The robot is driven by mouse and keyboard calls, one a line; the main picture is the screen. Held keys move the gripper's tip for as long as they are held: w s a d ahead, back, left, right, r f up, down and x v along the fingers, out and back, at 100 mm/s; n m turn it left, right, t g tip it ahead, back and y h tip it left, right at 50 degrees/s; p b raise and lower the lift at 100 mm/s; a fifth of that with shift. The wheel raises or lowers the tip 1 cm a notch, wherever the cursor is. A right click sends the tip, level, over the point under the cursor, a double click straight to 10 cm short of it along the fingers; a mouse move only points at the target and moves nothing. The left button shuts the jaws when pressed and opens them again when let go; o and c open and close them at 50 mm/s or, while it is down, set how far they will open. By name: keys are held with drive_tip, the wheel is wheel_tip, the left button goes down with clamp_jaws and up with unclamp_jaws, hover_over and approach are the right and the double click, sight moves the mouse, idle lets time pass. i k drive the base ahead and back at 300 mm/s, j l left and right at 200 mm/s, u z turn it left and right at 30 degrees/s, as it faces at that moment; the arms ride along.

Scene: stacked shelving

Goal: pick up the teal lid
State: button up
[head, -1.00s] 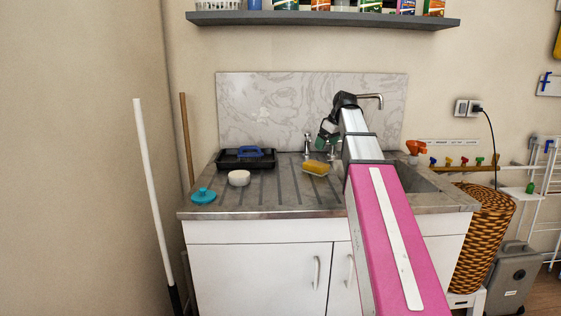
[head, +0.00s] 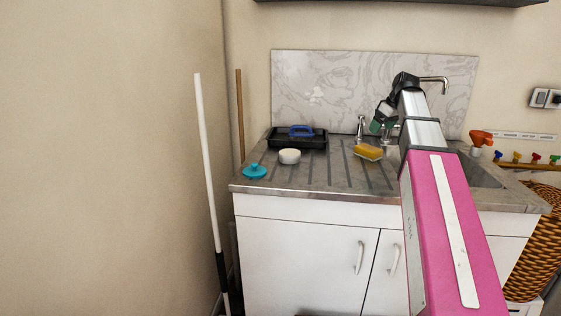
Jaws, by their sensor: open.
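The teal lid (head: 255,171) lies on the front left corner of the metal sink counter (head: 310,187). It is round with a small knob on top. My gripper (head: 377,126) is at the far end of my extended arm, above the back of the counter near the taps. It is well to the right of the lid and farther back, apart from it. Its fingers are small and partly hidden, and I see nothing held in them.
A white round tub (head: 289,156) sits just right of the lid. Behind it is a black tray (head: 298,138) with a blue handle. A yellow sponge (head: 368,151) lies near my gripper. A white pole (head: 207,150) stands left of the counter.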

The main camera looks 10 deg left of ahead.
sight(254, 170)
drive_tip(key=k+j+u, duration=0.1)
drive_tip(key=u, duration=1.05)
drive_tip(key=k+j, duration=0.05)
